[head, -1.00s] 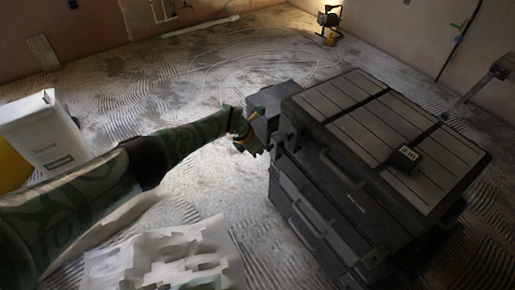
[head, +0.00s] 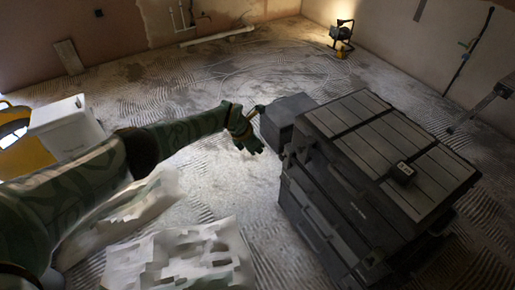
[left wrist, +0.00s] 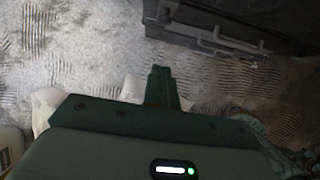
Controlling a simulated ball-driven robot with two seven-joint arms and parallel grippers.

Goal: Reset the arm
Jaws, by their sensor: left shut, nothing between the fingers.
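My left arm reaches in from the left in the head view. Its green gripper (head: 246,128) is over the floor, just left of a black toolbox stack (head: 330,205). The gripper is shut and holds nothing. In the left wrist view the gripper's fingers (left wrist: 162,85) are together over the floor, with part of the dark toolbox (left wrist: 215,30) beyond them. My right gripper is not in view.
A small black measuring device (head: 404,169) lies on the toolbox lid. Crumpled white sheeting (head: 180,258) is on the floor at the front. A white tub (head: 66,128) stands at left. A work light (head: 342,35) stands at the back. The ridged floor behind is mostly clear.

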